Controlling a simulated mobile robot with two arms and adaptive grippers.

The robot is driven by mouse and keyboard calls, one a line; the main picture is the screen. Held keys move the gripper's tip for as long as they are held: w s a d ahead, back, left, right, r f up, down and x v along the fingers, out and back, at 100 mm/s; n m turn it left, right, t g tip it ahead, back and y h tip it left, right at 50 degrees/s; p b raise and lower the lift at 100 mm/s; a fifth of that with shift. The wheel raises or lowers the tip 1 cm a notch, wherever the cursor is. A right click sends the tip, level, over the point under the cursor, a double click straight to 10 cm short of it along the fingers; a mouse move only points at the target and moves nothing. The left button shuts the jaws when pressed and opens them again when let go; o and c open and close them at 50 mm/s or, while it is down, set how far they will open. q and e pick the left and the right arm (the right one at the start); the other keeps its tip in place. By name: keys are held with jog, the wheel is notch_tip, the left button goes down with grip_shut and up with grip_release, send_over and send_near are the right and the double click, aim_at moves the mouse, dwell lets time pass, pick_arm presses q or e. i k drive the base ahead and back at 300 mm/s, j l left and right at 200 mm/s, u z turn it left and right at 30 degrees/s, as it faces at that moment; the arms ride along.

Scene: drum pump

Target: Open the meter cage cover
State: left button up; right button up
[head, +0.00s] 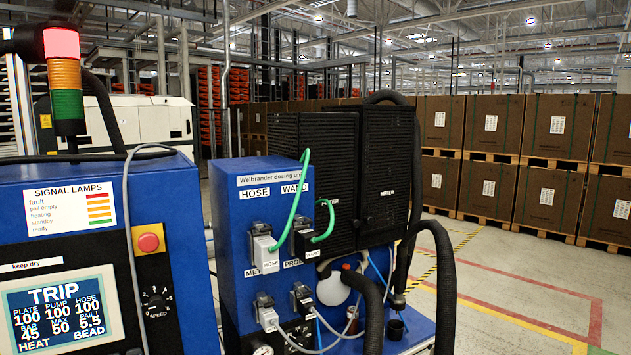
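The meter cage (313,135) is a black ribbed box behind the blue dosing unit (225,210), in the middle of the head view. A black panel (388,165) marked METER stands on its right side, with a vertical seam between the two. A second METER label sits left of the seam. Small dark latch-like parts show near the seam at lower height. I see no clear gap, but cannot tell for certain which face is the cover. Neither of my grippers is in view.
A blue control cabinet (175,260) with a TRIP screen (62,312) and red button (149,242) stands at left. Green cables (297,200) and a thick black hose (444,290) run near the cage. Stacked boxes (490,122) line the back right; floor there is clear.

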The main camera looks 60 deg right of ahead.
aim_at(388, 136)
jog(key=z, duration=2.35)
